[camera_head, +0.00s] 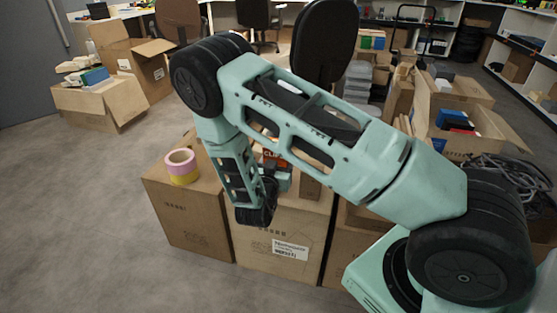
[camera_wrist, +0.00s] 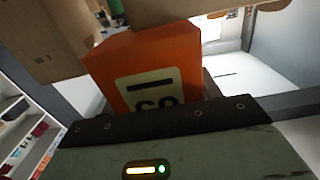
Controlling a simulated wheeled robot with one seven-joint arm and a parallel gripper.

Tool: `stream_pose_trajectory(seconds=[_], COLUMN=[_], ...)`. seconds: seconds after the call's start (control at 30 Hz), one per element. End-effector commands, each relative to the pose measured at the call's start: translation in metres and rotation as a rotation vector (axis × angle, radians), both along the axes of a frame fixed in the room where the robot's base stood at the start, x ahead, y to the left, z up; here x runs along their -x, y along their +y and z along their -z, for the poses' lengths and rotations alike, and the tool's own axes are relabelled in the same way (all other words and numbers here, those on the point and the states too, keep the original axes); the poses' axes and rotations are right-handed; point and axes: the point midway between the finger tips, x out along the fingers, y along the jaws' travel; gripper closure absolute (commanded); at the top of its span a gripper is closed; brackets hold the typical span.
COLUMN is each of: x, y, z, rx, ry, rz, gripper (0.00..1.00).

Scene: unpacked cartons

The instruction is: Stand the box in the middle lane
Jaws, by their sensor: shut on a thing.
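The box is orange with a pale label and dark print. It fills the middle of the wrist view (camera_wrist: 150,62), where its lower part is hidden behind the dark edge of my gripper (camera_wrist: 160,118). In the head view only a small orange part of the box (camera_head: 270,155) shows behind my arm. My gripper (camera_head: 281,178) is shut on the box, above or at the top of the middle front carton (camera_head: 285,222). My arm hides most of the fingers, and I cannot tell whether the box touches the carton. I cannot make out the lanes.
A pink and yellow tape roll (camera_head: 181,167) lies on the left front carton (camera_head: 185,215). A brown upright piece (camera_head: 308,186) stands just right of my gripper. Open cartons stand back left (camera_head: 100,105) and right (camera_head: 470,133). The floor at left is clear.

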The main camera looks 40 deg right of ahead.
Motion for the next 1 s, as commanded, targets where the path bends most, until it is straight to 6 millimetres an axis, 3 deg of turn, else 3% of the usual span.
stream_pose_trajectory(seconds=[0.07,0.1,0.13,0.17,0.43,0.6,1.0], x=[0.000,0.000,0.000,0.000,0.000,0.001,0.053], y=[0.000,0.000,0.000,0.000,0.000,0.002,0.069], z=[0.003,0.002,0.002,0.002,0.001,-0.012,-0.009], rx=[0.001,0.000,0.000,0.000,0.000,-0.001,0.000], ry=[-0.001,0.000,0.000,0.000,0.000,0.001,0.003], rz=[0.000,0.000,0.000,0.000,0.000,-0.001,-0.004], gripper=[0.67,0.27,0.19,0.17,0.17,0.17,0.17])
